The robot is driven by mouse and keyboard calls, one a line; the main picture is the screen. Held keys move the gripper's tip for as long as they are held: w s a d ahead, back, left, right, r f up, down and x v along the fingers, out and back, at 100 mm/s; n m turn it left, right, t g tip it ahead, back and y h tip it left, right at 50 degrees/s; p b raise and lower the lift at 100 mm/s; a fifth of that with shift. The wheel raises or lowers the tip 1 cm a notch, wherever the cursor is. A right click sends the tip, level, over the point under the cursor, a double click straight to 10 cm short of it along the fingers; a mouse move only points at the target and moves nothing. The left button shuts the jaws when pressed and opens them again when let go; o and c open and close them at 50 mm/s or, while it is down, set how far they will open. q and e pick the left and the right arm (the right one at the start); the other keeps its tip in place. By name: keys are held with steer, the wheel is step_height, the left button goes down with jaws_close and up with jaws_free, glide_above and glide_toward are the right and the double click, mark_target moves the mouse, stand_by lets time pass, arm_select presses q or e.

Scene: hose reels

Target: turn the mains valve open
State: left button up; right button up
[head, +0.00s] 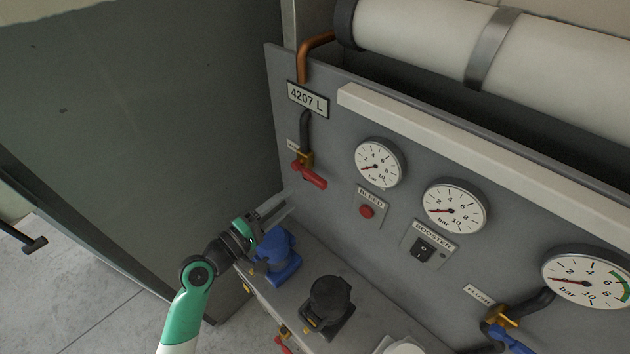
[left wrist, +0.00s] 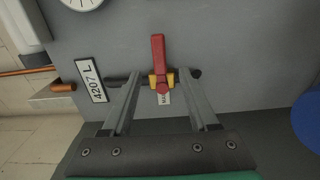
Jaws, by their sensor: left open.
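The mains valve has a brass body (head: 305,159) and a red lever (head: 314,178) on the grey panel, below the 4207 L plate. The lever points right and slightly down, crosswise to its dark pipe. My left gripper (head: 282,204) is open and empty, below and left of the lever, with a gap between them in the head view. In the left wrist view the red lever (left wrist: 158,58) and its brass body lie between the two spread fingers, seen beyond them. The valve's small label is partly hidden there. My right gripper is not in view.
Below my left gripper stand a blue fitting (head: 277,254) and a black one (head: 328,302) on the ledge. Gauges, a red bleed button (head: 366,211) and a booster switch (head: 424,249) are to the right. A copper pipe (head: 314,48) runs above.

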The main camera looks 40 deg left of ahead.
mark_target(312, 181)
arm_select(q)
steer(key=w, duration=1)
steer(key=shift+w+b, duration=0.25)
steer(key=shift+b, duration=0.05)
jaws_close()
stand_by(0.8)
